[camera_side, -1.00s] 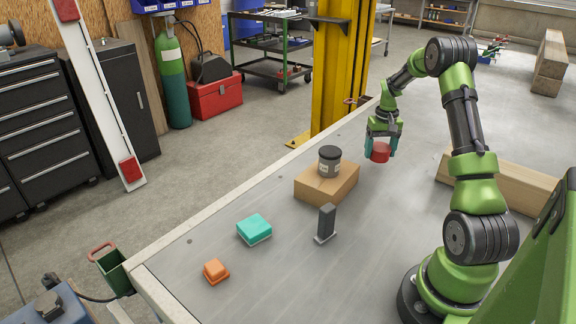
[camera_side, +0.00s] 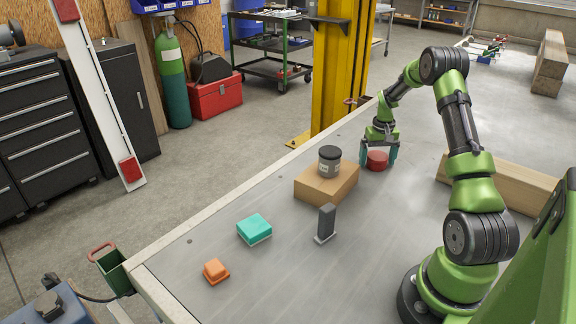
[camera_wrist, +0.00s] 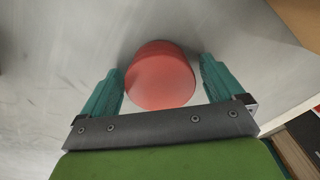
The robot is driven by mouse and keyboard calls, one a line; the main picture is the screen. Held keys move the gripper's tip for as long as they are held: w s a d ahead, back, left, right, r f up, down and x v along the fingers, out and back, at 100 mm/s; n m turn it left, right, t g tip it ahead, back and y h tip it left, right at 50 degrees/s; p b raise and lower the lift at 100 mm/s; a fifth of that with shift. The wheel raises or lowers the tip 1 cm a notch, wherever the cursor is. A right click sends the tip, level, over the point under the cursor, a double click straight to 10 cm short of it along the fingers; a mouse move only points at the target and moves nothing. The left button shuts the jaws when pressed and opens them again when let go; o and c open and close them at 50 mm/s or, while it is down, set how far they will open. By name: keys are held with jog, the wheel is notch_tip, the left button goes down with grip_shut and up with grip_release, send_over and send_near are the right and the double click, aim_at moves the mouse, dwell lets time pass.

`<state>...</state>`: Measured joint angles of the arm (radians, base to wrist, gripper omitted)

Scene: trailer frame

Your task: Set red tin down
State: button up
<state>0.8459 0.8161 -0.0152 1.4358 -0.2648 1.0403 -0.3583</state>
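The red tin (camera_side: 377,161) is a short round can on the grey table top (camera_side: 290,250), right of the cardboard box. It looks upright and appears to rest on the table. My gripper (camera_side: 379,155) is low over it, pointing down, with one teal finger on each side. In the wrist view the red tin (camera_wrist: 160,78) sits between the fingertips of my gripper (camera_wrist: 162,68). A narrow gap shows on both sides, so the fingers look open and apart from it. The tin's underside is hidden.
A dark jar (camera_side: 329,162) stands on the cardboard box (camera_side: 327,184). A dark upright block (camera_side: 326,222), a teal block (camera_side: 254,228) and an orange block (camera_side: 215,271) lie nearer. A wooden beam (camera_side: 505,185) lies at the right. The middle of the table is clear.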

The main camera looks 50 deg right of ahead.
aim_at(378, 155)
notch_tip(378, 155, up, 12)
jog(key=w+a+r+n+t, duration=0.25)
jog(key=a+r, duration=0.65)
jog(key=a, duration=0.5)
jog(key=s+a+r+n+t, duration=0.1)
jog(key=s+a+r, duration=0.1)
jog(key=a, duration=0.8)
jog(key=s+a+r+t, duration=0.2)
jog(key=s+a+r, duration=0.1)
jog(key=a, duration=0.6)
jog(key=s+a+f+n+t+y, duration=0.1)
jog(key=s+a+f+y, duration=0.1)
jog(key=s+a, duration=0.5)
jog(key=shift+a+t, duration=0.35)
jog(key=shift+a, duration=0.3)
